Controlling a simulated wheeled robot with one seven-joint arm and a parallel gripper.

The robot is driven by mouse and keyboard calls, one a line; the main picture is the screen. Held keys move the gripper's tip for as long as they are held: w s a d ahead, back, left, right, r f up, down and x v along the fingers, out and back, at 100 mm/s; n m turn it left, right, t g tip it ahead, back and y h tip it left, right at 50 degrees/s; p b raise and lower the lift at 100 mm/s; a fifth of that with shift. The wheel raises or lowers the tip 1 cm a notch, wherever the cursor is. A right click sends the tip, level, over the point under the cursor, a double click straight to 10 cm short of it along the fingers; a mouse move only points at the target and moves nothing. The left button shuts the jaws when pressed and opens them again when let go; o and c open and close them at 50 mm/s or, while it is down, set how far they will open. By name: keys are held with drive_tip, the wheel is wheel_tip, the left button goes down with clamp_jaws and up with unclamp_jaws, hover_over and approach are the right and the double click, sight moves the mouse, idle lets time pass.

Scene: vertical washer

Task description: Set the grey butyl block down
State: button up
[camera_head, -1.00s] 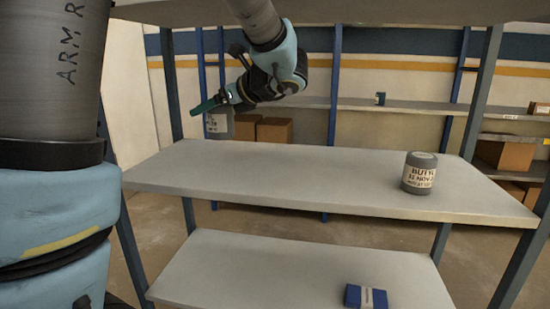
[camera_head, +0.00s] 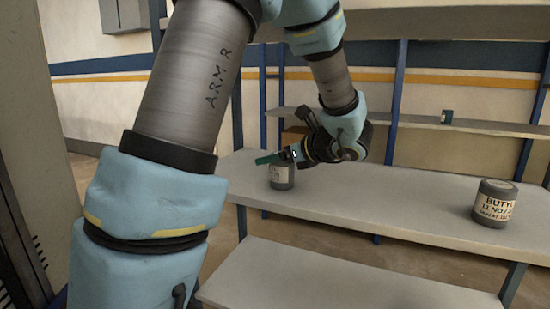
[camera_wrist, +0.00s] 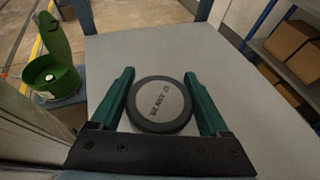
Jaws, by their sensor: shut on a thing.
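My gripper (camera_head: 272,158) is shut on a grey cylindrical block (camera_head: 281,176) with a pale printed label, near the left end of the middle shelf (camera_head: 385,203). The block looks upright, its base at or just above the shelf top; I cannot tell if it touches. In the wrist view the green fingers of my gripper (camera_wrist: 158,74) lie on either side of the block's round, printed top (camera_wrist: 160,103). A second grey cylinder (camera_head: 495,204), labelled BUTYL, stands upright at the right of the same shelf.
The shelf between the two cylinders is clear. A lower shelf (camera_head: 330,280) lies beneath. Blue-grey posts frame the rack. In the wrist view a green object (camera_wrist: 52,75) stands beyond the shelf at left, and brown boxes (camera_wrist: 295,45) sit on another rack at right.

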drive_tip(key=o, duration=1.6)
drive_tip(key=shift+f, duration=0.1)
drive_tip(key=shift+c, duration=0.2)
drive_tip(key=shift+d+r, duration=0.1)
drive_tip(key=shift+r, duration=0.1)
drive_tip(key=b+v, duration=0.1)
drive_tip(key=v, duration=1)
drive_tip(key=shift+s+d, duration=0.2)
drive_tip(key=shift+s, duration=0.15)
